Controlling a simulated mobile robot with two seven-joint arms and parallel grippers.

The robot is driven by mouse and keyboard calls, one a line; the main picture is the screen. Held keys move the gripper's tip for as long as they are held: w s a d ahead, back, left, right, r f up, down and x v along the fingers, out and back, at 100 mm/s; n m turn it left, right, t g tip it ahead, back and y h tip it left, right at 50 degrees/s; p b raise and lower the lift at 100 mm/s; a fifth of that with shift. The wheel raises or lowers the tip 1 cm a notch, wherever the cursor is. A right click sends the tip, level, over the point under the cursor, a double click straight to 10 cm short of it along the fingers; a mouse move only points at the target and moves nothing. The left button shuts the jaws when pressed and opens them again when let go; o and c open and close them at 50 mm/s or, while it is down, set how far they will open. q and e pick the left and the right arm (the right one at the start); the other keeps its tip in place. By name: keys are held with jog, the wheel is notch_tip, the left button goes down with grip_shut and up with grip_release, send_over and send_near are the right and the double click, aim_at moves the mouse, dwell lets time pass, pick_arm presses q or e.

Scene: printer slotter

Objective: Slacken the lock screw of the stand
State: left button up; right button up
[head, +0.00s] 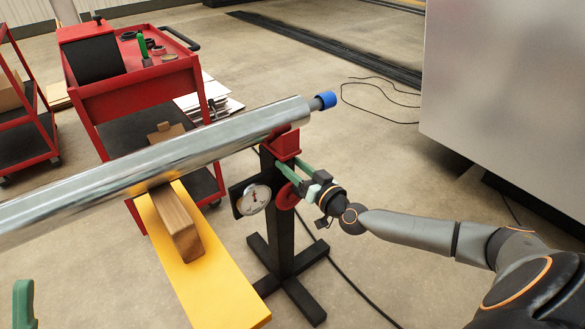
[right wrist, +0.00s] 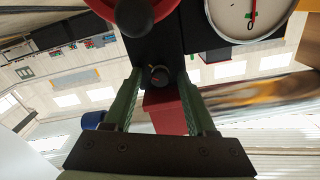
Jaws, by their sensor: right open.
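The black stand (head: 282,236) has a red head (head: 282,145) under a long metal roller (head: 150,165). A small dark knob, seemingly the lock screw (right wrist: 158,77), sits on the dark column in the right wrist view. It is hidden in the head view. My right gripper (head: 280,171) is open at the column, just below the red head. In the right wrist view its green fingers (right wrist: 160,85) stand on either side of the knob, with gaps visible. A green finger of my left gripper (head: 23,302) shows at the lower left edge; its jaw state is unclear.
A red handwheel (head: 287,196) with a dark handle (right wrist: 135,17) and a round dial gauge (head: 254,199) are close to the right gripper. A yellow beam (head: 215,290) with a wooden block (head: 176,225) lies left. A large grey cabinet (head: 505,110) stands right.

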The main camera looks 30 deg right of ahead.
jog(key=shift+c, duration=0.2)
grip_shut()
dwell(0.3)
